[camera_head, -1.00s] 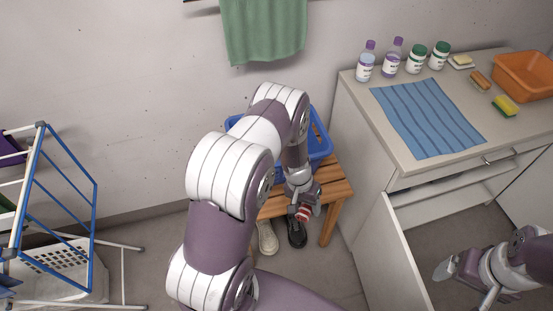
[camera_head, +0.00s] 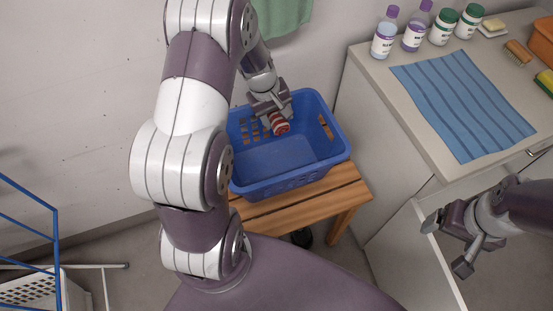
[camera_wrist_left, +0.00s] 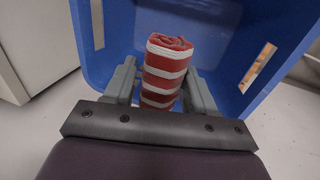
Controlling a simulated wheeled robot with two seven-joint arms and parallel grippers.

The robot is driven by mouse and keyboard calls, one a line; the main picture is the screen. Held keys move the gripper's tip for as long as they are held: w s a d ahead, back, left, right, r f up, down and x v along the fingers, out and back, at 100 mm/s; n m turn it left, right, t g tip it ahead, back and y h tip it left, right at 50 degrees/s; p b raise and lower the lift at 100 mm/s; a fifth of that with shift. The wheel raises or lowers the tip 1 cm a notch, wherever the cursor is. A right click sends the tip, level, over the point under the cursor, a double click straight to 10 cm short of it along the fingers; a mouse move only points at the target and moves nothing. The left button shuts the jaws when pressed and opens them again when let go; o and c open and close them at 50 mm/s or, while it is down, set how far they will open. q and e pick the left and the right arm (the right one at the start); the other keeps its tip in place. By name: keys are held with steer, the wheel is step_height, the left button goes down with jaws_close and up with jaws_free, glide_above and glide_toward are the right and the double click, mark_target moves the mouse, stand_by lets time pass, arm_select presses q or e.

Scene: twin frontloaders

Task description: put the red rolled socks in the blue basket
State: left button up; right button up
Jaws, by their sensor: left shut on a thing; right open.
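The red rolled socks (camera_head: 281,124), red with white stripes, are held in my left gripper (camera_head: 272,108), over the back part of the blue basket. In the left wrist view the socks (camera_wrist_left: 164,72) sit between the two fingers of the left gripper (camera_wrist_left: 161,92), with basket wall around them. The blue basket (camera_head: 285,182) stands upright on a wooden bench and looks empty inside. I cannot tell whether the socks touch the basket. My right gripper (camera_head: 447,246) is open and empty at the lower right, over the open drawer area.
The wooden bench (camera_head: 345,190) carries the basket. To the right, a counter (camera_head: 385,90) holds a blue striped cloth (camera_head: 465,105), bottles and jars. A blue drying rack (camera_head: 55,240) stands at the left. A green towel (camera_head: 285,15) hangs on the wall.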

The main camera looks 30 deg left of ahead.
arm_select(q)
steer(key=s+a+b+x, duration=0.1)
steer(key=b+x, duration=0.3)
steer(key=x, duration=0.2)
steer(key=s+a+b+x, duration=0.1)
steer(key=b+x, duration=0.3)
steer(key=x, duration=0.3)
steer(key=s+a+f+b+x, duration=0.1)
steer(key=b+x, duration=0.3)
steer(key=x, duration=0.3)
steer(key=shift+s+f, duration=0.15)
steer(key=shift+a, duration=0.1)
steer(key=shift+f+b, duration=0.5)
steer(key=shift+f, duration=0.15)
steer(key=o, duration=1.1)
steer(key=shift+c, duration=0.2)
steer(key=shift+r, duration=0.1)
